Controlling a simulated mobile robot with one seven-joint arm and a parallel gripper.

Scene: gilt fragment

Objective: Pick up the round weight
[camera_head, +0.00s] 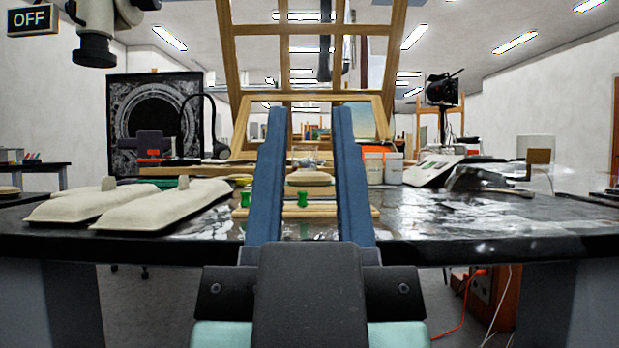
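A small beige rounded weight with a flat top (310,178) is seen through the gap between my fingers, on or just behind a low wooden board (325,212) on the dark table. It looks like the round weight, but I cannot be sure. My gripper (309,110) points forward with its two blue fingers spread apart and nothing held between them. I cannot tell how far the fingertips are from the weight.
The glossy black table (480,222) spans the view. Two long beige padded weights (160,206) lie at left. Green spools (303,197) stand near the board. White buckets (384,167), a tilted white device (432,169) and a wooden frame stand farther back. The table's right front is mostly clear.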

